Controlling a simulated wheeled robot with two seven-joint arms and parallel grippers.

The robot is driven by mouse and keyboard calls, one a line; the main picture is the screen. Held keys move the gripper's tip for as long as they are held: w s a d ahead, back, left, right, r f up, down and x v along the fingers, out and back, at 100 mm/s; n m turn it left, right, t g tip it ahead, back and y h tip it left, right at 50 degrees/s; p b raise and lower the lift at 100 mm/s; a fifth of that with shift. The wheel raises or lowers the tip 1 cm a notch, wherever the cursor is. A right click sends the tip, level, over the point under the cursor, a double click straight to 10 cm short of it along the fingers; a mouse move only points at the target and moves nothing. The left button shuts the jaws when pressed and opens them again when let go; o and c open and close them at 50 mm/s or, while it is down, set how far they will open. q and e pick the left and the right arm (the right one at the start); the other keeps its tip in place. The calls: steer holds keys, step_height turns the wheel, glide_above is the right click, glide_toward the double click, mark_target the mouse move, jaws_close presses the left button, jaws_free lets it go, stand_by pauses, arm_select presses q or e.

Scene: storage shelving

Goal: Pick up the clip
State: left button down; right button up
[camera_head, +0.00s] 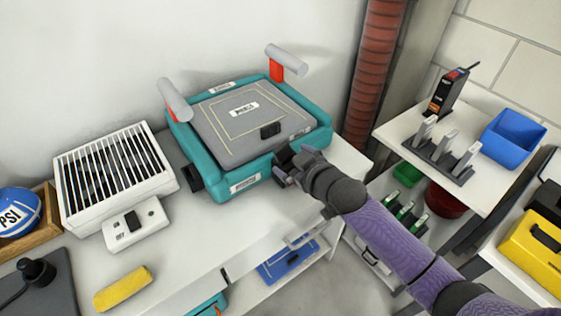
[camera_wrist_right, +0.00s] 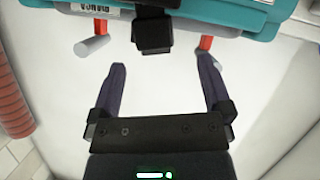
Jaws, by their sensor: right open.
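A small black block (camera_head: 270,130), which may be the clip, sits on the grey top plate of the teal device (camera_head: 305,143), near its front right. My right gripper (camera_head: 285,165) is at the device's front right corner, close to this block; its fingers are small and dark here. In the right wrist view my right gripper (camera_wrist_right: 165,85) is open and empty, its two fingers wide apart. A black piece (camera_wrist_right: 152,35) shows ahead, between the finger lines, against the teal body (camera_wrist_right: 180,10); I cannot tell if it is the same block. My left gripper is not in view.
Red brackets with grey cylinders (camera_head: 285,58) rise at the device's back. A white slatted box (camera_head: 115,170) and a yellow block (camera_head: 123,290) lie to the left. A rusty pipe (camera_head: 375,75) stands behind right. A shelf with a blue bin (camera_head: 512,138) is at right.

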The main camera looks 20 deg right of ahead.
mark_target(283, 150)
steer(key=b+x, duration=0.1)
steer(key=x, duration=0.2)
steer(key=b+x, duration=0.2)
steer(key=x, duration=0.1)
steer(key=shift+w+d+r, duration=0.15)
steer(key=shift+d, duration=0.1)
steer(key=shift+w+r, duration=0.1)
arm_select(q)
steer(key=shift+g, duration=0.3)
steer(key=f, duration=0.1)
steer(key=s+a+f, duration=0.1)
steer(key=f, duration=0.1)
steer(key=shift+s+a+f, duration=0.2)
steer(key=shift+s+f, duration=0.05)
arm_select(e)
steer(key=shift+r, duration=0.1)
steer(key=shift+c, duration=0.3)
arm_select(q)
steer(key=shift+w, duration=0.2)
arm_select(e)
steer(key=c, duration=1.2)
